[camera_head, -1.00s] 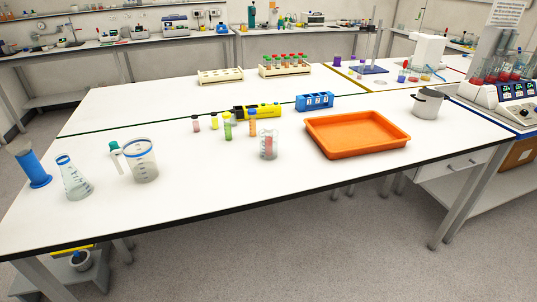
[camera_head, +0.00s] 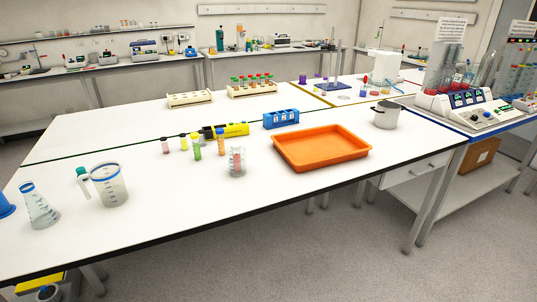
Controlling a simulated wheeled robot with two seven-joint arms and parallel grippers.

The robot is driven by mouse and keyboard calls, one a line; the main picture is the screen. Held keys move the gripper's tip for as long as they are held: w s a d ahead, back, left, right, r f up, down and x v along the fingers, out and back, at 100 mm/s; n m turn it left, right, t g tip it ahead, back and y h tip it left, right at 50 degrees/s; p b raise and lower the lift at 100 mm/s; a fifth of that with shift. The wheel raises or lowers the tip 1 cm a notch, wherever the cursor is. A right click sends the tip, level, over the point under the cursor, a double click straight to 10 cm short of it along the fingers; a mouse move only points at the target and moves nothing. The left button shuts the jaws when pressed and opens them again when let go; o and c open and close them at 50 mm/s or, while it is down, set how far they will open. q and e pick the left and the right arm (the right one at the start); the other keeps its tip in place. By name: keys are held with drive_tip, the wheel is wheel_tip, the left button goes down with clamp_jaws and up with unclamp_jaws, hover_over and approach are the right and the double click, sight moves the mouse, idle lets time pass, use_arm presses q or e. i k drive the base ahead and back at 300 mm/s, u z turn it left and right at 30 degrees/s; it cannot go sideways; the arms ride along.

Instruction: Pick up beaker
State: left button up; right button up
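A small clear beaker (camera_head: 237,162) with red contents stands upright on the white table, left of the orange tray. A larger clear beaker or jug (camera_head: 109,186) with a blue rim and a handle stands at the table's left. A conical flask (camera_head: 38,208) with a blue rim stands left of the jug. Neither of my grippers shows in the head view.
An orange tray (camera_head: 320,147) and a metal pot (camera_head: 385,115) stand right of the small beaker. Several small coloured tubes (camera_head: 197,146) and a blue rack (camera_head: 282,119) stand behind. The front middle of the white table (camera_head: 200,222) is clear.

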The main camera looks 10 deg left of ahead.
sight(237, 163)
drive_tip(key=u, duration=0.15)
drive_tip(key=i, duration=0.75)
drive_tip(key=u, duration=0.55)
